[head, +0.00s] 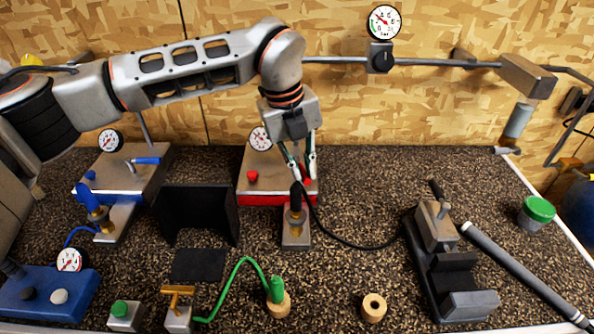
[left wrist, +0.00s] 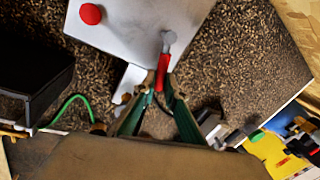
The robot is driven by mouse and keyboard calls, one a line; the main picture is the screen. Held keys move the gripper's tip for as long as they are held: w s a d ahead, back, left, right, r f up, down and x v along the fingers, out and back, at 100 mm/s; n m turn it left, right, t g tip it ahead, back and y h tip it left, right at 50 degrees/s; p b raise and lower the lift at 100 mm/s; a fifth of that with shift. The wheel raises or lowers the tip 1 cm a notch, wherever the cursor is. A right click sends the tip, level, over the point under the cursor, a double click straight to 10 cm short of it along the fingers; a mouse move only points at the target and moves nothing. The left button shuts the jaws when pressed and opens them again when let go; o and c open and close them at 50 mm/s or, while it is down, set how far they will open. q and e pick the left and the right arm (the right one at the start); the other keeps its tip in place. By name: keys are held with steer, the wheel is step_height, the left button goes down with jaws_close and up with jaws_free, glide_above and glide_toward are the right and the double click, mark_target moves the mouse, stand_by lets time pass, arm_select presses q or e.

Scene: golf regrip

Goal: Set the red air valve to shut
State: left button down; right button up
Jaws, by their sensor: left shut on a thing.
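The red air valve's lever (head: 305,174) is on the grey box with a red base (head: 262,198) at the back centre. In the left wrist view the red lever (left wrist: 163,74) runs from a grey pivot (left wrist: 168,42) down to the fingertips. My left gripper (head: 299,176) reaches down from above, and its green fingers are shut on the lever's end. It also shows in the left wrist view (left wrist: 158,84). The fingers partly hide the lever in the head view. The box also carries a red knob (head: 252,176) and a dial gauge (head: 260,138). My right gripper is not in view.
A similar box with a blue lever (head: 146,160) stands at the left. A black-handled tool stands in a fitting (head: 296,226) just in front of the gripper, with a black hose running right. A black upright panel (head: 198,212) and a vise (head: 448,260) flank it.

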arm_select(q)
steer(key=d+n, duration=0.1)
steer(key=n, duration=0.1)
steer(key=w+d+n+b, duration=0.1)
steer(key=n, duration=0.1)
steer(key=shift+w+d+n+t+y, duration=0.1)
steer(key=shift+d+n+t+y, duration=0.05)
steer(key=shift+n+t+y, duration=0.2)
steer(key=shift+w+d+r+n+t+y+b, duration=0.15)
steer(key=shift+w+d+n+y, duration=0.2)
steer(key=shift+w+n, duration=0.85)
steer(key=shift+w+d+f+n+t+y+b, duration=0.15)
steer(key=shift+w+d+n, duration=0.3)
steer(key=shift+n, duration=1.6)
steer(key=shift+w+d+r+n+t+y+b, duration=0.2)
steer(key=shift+w+d+n, duration=0.35)
steer(key=shift+n, duration=1.05)
steer(key=shift+w+a, duration=0.15)
steer(key=c, duration=2.1)
jaws_free()
steer(key=shift+f, duration=0.1)
steer(key=v, duration=1.2)
